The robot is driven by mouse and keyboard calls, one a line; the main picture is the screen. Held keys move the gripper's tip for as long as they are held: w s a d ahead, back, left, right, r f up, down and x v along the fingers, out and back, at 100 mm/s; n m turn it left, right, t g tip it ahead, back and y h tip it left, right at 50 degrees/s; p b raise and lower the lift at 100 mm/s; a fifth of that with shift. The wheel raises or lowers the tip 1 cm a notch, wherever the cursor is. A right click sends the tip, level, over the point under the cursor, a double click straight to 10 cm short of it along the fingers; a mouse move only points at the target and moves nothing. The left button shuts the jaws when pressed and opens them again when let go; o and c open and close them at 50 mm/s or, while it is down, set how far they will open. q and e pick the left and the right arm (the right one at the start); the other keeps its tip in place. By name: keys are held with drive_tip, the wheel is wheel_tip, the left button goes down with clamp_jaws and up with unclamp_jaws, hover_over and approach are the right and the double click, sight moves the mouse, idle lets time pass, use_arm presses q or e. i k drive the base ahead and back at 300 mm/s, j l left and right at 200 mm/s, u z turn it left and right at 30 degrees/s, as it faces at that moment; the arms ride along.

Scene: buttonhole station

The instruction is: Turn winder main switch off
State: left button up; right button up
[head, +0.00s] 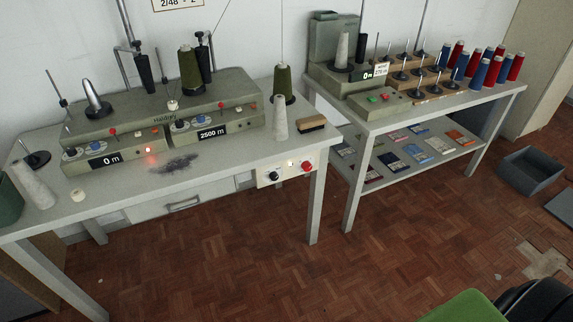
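The winder (165,112) is a long grey-green machine on the left table. It has two units with dials, buttons and counters reading "0 m" and "2500 m". A red lamp (148,151) glows on its left unit. A pale switch box (281,179) hangs at the table's front right edge. It carries a black knob (273,176), a lit whitish lamp (291,163) and a red button (306,167). Which of these is the main switch, and the knob's exact setting, I cannot tell. Neither of my grippers is in view.
The left table (225,160) holds cones, a brush (312,124) and a dark fluff patch (175,163). A second table (440,107) carries another machine and several red and blue spools. A grey bin (530,172) stands at right. The parquet floor in front is mostly clear.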

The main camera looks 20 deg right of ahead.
sight(306, 166)
drive_tip(key=l+z, duration=0.1)
drive_tip(key=l, duration=0.6)
drive_tip(key=i+l+z, duration=0.1)
drive_tip(key=l, duration=0.6)
